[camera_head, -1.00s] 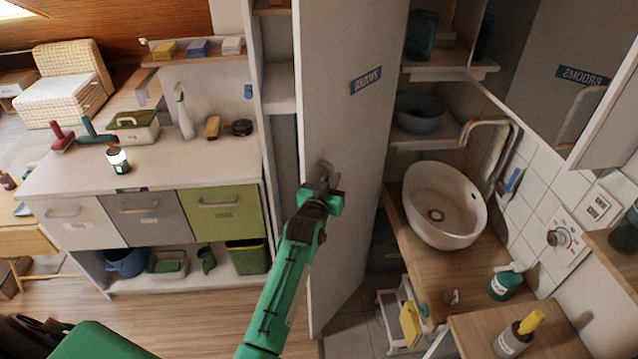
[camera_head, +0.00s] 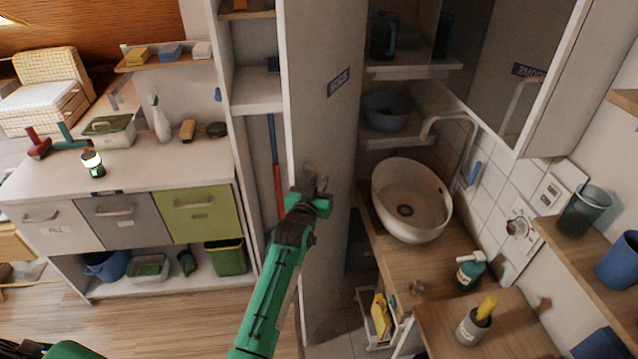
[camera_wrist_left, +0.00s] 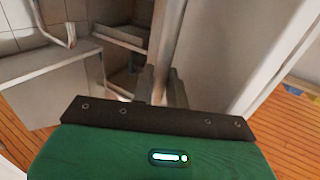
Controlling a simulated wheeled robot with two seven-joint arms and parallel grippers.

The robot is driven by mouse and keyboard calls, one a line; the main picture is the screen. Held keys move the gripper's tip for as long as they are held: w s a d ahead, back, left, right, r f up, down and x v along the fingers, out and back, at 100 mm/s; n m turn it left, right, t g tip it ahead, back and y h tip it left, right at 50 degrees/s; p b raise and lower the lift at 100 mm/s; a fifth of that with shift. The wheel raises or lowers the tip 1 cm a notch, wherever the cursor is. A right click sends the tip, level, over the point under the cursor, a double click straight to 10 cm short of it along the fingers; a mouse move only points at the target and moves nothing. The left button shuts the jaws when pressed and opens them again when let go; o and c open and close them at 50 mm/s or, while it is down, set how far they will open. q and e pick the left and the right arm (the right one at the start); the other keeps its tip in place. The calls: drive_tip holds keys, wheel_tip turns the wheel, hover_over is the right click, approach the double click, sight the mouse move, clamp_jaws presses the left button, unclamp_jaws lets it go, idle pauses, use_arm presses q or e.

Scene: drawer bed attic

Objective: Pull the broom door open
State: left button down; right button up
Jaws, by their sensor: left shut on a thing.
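The broom door (camera_head: 325,130) is a tall pale panel with a blue label near its top, in the middle of the head view. It stands ajar, and part of the tall cabinet's inside shows to its left. My left gripper (camera_head: 318,186) is at the door's face, shut on the door handle (camera_head: 310,171), which is mostly hidden by the fingers. In the left wrist view the gripper's fingers (camera_wrist_left: 160,86) close around a pale upright bar. My right gripper is not in view.
A red and blue broom handle (camera_head: 276,160) stands inside the cabinet. A counter (camera_head: 120,185) with drawers stands at left. At right are a washbasin (camera_head: 412,200), a mirror cabinet (camera_head: 525,70) and wooden shelves. Bare floor (camera_head: 190,325) lies in front of the counter.

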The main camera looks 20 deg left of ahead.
use_arm(q)
drive_tip(key=c, duration=1.8)
unclamp_jaws()
drive_tip(key=shift+w, duration=0.1)
drive_tip(key=shift+s+f, duration=0.15)
drive_tip(key=shift+s, duration=0.35)
drive_tip(key=s+b, duration=0.4)
drive_tip(key=s, duration=0.9)
drive_tip(key=shift+w, duration=0.1)
